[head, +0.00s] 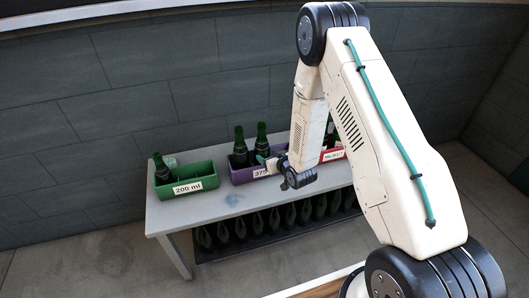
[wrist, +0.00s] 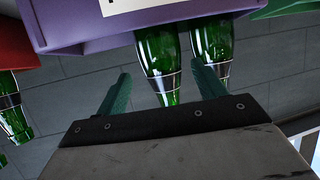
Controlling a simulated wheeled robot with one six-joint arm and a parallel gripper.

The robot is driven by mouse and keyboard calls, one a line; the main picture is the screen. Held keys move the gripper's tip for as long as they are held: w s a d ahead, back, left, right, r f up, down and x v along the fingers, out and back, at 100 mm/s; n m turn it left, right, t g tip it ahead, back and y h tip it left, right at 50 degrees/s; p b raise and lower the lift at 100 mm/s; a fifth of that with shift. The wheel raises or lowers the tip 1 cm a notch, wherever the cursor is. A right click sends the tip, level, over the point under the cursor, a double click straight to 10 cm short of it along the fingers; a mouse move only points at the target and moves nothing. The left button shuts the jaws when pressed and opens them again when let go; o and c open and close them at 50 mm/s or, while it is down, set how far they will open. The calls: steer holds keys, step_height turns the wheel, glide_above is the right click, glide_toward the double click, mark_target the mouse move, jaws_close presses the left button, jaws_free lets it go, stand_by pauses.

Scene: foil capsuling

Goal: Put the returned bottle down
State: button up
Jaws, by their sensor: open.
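The purple crate (head: 243,176), its label partly hidden and reading "375", stands on the grey table. Two dark green bottles, a left one (head: 240,148) and a right one (head: 262,141), stand upright in it. My gripper (head: 267,162) is beside the crate's right end in the head view. In the wrist view, the open teal fingers (wrist: 163,88) reach toward the purple crate (wrist: 90,30). One bottle (wrist: 158,62) shows between the fingers and another (wrist: 213,42) behind the right finger. I cannot tell whether the fingers touch either.
A green "200 ml" crate (head: 206,182) with a bottle (head: 161,169) stands at the table's left. A red "REJECT" crate (head: 334,155) is partly hidden behind my arm. Several dark bottles fill a rack (head: 258,237) below. The table's front strip (head: 232,203) is bare.

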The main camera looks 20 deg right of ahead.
steer(key=s+d+r+g+h, duration=0.15)
steer(key=s+r, duration=0.25)
steer(key=r, duration=0.5)
steer(key=s+d+r+m+g, duration=0.15)
steer(key=s+r, duration=0.25)
steer(key=r, duration=0.4)
steer(key=s+d+r+n+g+h, duration=0.1)
steer(key=s+r+g, duration=0.25)
steer(key=r, duration=0.55)
steer(key=s+a+r+m+g, duration=0.1)
steer(key=s+r, duration=0.5)
steer(key=s, duration=0.9)
steer(key=s+a+r+g, duration=0.1)
steer(key=s+r+g, duration=0.3)
steer(key=s, duration=1.1)
step_height(320, 180, up, 3)
steer(key=shift+s+m, duration=0.35)
steer(key=shift+g, duration=0.25)
